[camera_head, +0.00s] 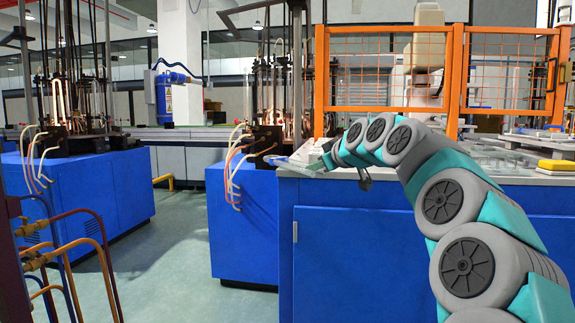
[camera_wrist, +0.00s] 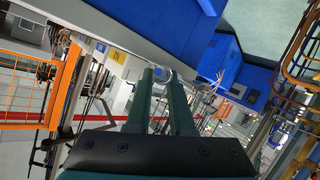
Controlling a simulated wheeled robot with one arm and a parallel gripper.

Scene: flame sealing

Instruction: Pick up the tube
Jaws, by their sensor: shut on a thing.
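My gripper (camera_wrist: 162,82) shows in the wrist view as two long green-grey fingers closed in near each other at the tips. Between the tips is a small pale, clear piece, the tube (camera_wrist: 162,73), seen nearly end-on. In the head view my teal and grey arm reaches over the blue-fronted bench from the right. Pale, see-through tube (camera_head: 288,162) shows at the bench's left corner, just left of the arm's end, and seems to stick out past the edge.
An orange mesh fence (camera_head: 390,70) stands behind. A blue burner machine (camera_head: 243,215) with hoses stands close on the left; floor shows beyond it.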

